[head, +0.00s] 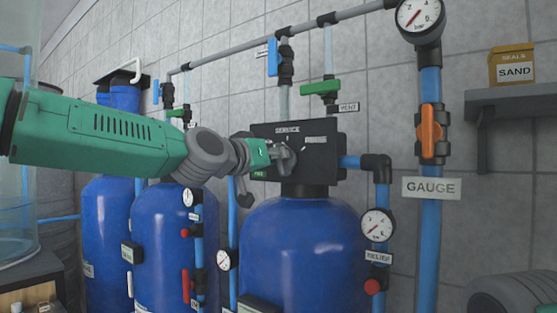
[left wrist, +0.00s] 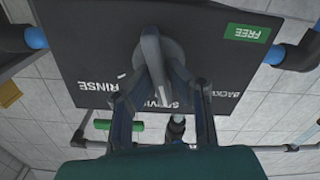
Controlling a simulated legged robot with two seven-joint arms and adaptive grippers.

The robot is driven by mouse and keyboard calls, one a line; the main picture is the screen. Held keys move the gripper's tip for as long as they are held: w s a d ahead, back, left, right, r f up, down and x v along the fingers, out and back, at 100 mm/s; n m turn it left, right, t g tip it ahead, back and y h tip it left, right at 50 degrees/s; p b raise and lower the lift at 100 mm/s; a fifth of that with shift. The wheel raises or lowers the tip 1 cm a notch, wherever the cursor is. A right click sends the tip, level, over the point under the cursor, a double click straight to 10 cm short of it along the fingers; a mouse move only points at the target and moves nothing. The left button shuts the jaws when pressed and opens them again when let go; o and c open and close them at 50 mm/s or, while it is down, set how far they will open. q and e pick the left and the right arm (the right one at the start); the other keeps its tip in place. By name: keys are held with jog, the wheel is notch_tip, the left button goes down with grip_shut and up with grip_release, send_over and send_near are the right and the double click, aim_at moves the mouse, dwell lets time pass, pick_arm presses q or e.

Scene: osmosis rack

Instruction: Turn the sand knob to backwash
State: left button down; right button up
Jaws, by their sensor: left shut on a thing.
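The grey knob (head: 287,160) sits on the black valve head (head: 322,150) of the nearest blue tank (head: 300,240). I cannot read a label naming this tank. My left gripper (head: 272,154) reaches the knob from the left and is shut on it. In the left wrist view my left gripper (left wrist: 160,92) has a finger on either side of the knob (left wrist: 150,58). RINSE and BACKWASH (left wrist: 222,94) are printed on either side, the latter partly covered by a finger. My right gripper is not in view.
A green FREE tag (left wrist: 249,32) is on the panel. Pipes with a green vent valve (head: 321,88) and a blue valve (head: 273,58) rise above. A gauge pipe with an orange valve (head: 431,132) and a shelf (head: 515,97) stand right. More blue tanks (head: 172,235) stand left.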

pick_arm(q)
jog(key=n, duration=0.4)
jog(key=shift+w+a+f+n, duration=0.1)
jog(key=shift+f+n, duration=0.05)
jog(key=shift+n, duration=0.15)
jog(key=shift+a+f+n, duration=0.1)
jog(key=shift+n, duration=1.8)
jog(key=c, duration=1.6)
grip_release()
jog(key=shift+w, duration=0.1)
jog(key=shift+o, duration=0.2)
jog(key=v, duration=1.2)
jog(key=shift+w+a, duration=0.15)
jog(key=shift+a, duration=0.05)
